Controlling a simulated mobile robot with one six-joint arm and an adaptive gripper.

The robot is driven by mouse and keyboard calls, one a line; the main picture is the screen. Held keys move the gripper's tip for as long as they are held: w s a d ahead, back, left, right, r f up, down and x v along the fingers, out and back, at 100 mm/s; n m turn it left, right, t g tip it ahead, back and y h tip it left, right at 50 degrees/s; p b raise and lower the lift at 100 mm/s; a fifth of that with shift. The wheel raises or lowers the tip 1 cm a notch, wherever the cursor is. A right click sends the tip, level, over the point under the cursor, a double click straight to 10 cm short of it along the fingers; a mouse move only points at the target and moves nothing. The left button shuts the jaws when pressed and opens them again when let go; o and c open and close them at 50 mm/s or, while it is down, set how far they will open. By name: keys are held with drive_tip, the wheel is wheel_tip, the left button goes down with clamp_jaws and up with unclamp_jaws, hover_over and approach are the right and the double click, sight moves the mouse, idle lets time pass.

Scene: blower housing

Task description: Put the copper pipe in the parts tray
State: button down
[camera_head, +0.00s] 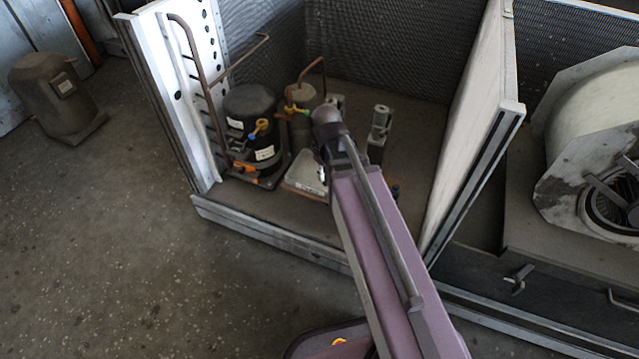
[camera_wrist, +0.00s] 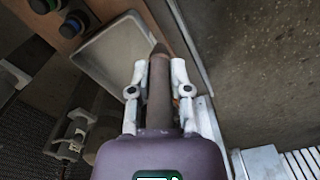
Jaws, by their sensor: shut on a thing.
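The copper pipe (camera_wrist: 158,95) is a dull brown tube in the wrist view. My gripper (camera_wrist: 158,72) is shut on it, with one pale finger on each side. The pipe points away from the gripper, and its dark tip shows against the right part of the parts tray. The parts tray (camera_wrist: 92,58) is a shallow pale grey tray beyond the fingers. I cannot tell the pipe's height above it. In the head view a pale surface that looks like the tray (camera_head: 303,174) shows left of my arm. My arm hides most of the gripper and the held pipe there.
A black compressor (camera_head: 250,105) with copper tubing stands left of the tray inside the housing. Metal fittings (camera_head: 379,130) stand to the right. A white side panel (camera_head: 180,90) and a divider wall (camera_head: 470,130) bound this bay. The floor in front is clear.

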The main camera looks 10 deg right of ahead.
drive_tip(key=s+f+b, duration=0.3)
drive_tip(key=s+f, duration=0.1)
drive_tip(key=shift+d+f+n+b, duration=0.2)
drive_tip(key=shift+f+n+b, duration=0.1)
drive_tip(key=shift+f+n, duration=0.1)
drive_tip(key=w, duration=0.5)
drive_tip(key=w+f+b, duration=0.1)
drive_tip(key=w, duration=1)
drive_tip(key=shift+d+f, duration=0.2)
drive_tip(key=shift+d, duration=0.1)
drive_tip(key=shift+s, duration=0.1)
drive_tip(key=shift+f+b, duration=1.8)
drive_tip(key=shift+b, duration=0.2)
